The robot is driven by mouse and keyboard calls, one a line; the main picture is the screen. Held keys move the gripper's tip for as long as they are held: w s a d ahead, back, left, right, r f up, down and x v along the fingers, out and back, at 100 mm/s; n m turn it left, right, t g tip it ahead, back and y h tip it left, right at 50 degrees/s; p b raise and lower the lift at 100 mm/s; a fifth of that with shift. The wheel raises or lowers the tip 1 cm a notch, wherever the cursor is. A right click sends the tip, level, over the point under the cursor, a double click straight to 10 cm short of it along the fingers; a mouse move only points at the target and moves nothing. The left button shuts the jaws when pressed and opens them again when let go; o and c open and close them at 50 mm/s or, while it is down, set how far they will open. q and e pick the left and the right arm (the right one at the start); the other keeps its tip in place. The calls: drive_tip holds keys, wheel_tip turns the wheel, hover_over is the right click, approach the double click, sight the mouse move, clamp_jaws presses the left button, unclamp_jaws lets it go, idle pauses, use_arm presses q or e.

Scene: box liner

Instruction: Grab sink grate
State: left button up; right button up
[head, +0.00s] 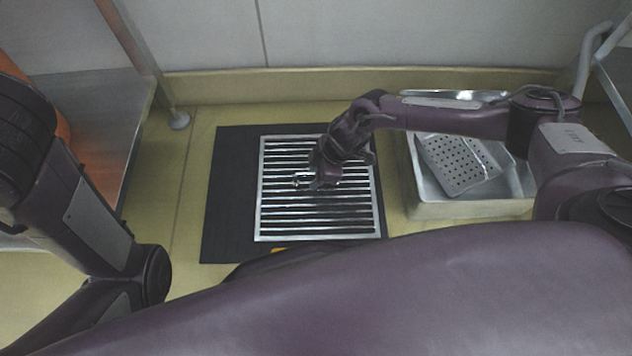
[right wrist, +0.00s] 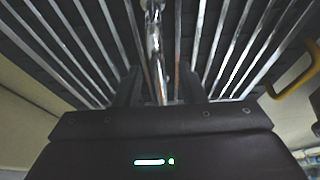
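The sink grate (head: 275,224), a silver square frame with parallel bars, lies on a black mat-like surface (head: 228,190) in the middle of the head view. My right gripper (head: 316,182) is over the middle of the grate, pointing down. In the right wrist view the grate's bars (right wrist: 215,45) fill the upper part. A shiny metal piece (right wrist: 155,45) runs down between my dark right fingers (right wrist: 155,92). The dark fingers blend into the background, so whether they press on it cannot be told. My left gripper is not in view; only my left arm shows.
A metal sink-like tray (head: 465,210) with a perforated steel piece (head: 463,163) stands right of the grate. A yellow handle (right wrist: 296,80) shows in the right wrist view. A metal shelf (head: 95,115) stands at left. A wall (head: 350,35) closes off the back.

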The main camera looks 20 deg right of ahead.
drive_tip(key=shift+f, duration=0.25)
idle(0.3)
clamp_jaws()
idle(1.4)
